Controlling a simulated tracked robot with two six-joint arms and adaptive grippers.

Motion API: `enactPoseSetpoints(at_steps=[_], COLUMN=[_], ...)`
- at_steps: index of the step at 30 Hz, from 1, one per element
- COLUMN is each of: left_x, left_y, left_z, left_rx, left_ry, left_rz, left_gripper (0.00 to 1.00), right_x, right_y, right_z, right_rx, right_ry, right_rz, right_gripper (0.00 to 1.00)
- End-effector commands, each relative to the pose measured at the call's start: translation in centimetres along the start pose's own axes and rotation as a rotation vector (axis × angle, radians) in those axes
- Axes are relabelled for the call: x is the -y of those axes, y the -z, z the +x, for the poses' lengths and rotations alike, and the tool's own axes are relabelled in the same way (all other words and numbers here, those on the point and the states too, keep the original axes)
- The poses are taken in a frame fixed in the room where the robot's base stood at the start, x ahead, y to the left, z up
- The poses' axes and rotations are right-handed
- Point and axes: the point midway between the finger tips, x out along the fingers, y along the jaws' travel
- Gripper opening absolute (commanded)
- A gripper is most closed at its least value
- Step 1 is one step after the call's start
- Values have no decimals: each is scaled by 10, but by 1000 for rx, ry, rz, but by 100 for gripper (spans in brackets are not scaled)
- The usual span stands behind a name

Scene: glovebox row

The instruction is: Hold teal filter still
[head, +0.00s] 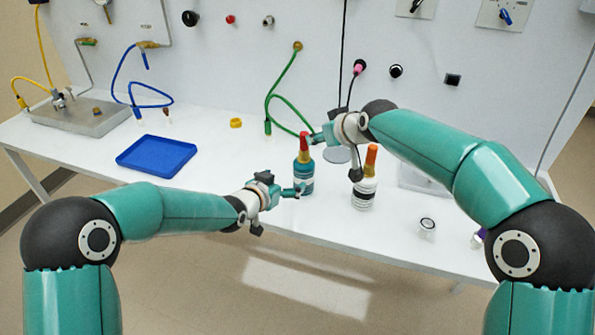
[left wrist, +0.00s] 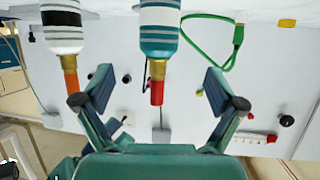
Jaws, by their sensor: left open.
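The teal filter (head: 304,176) is a teal, white-banded bottle with a red tip, standing upright on the white bench in the head view. In the left wrist view the teal filter (left wrist: 159,40) appears upside down, beyond and between the spread fingers. My left gripper (head: 297,191) is open beside the lower left of its body; the left wrist view shows the same gripper (left wrist: 160,88) with nothing between its fingers. My right gripper (head: 314,138) is at the red tip, coming from the right; whether its fingers touch or close on it is too small to tell.
A white, black-banded bottle with an orange tip (head: 365,188) stands just right of the filter. A small white round part (head: 427,226) sits near the front edge. A green hose (head: 284,87) hangs behind.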

Motion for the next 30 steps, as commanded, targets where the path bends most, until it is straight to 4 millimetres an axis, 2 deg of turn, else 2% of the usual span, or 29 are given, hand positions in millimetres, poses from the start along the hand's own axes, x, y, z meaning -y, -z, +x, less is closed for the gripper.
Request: enactPoseSetpoints(at_steps=[6,15,22,30], left_x=[-1,0,0,1], left_y=[-2,-2,-1,-1], left_z=[45,97,119,126], left_rx=[2,2,0,1], left_ry=[-1,1,0,2], left_rz=[0,1,0,-1], left_gripper=[95,95,95,95], right_x=[0,1,1,1], right_y=[0,0,0,1], right_z=[0,0,0,0], right_rx=[0,0,0,0], right_ry=[0,1,1,2], right_rz=[0,-1,-1,-1], right_gripper=[42,42,42,42])
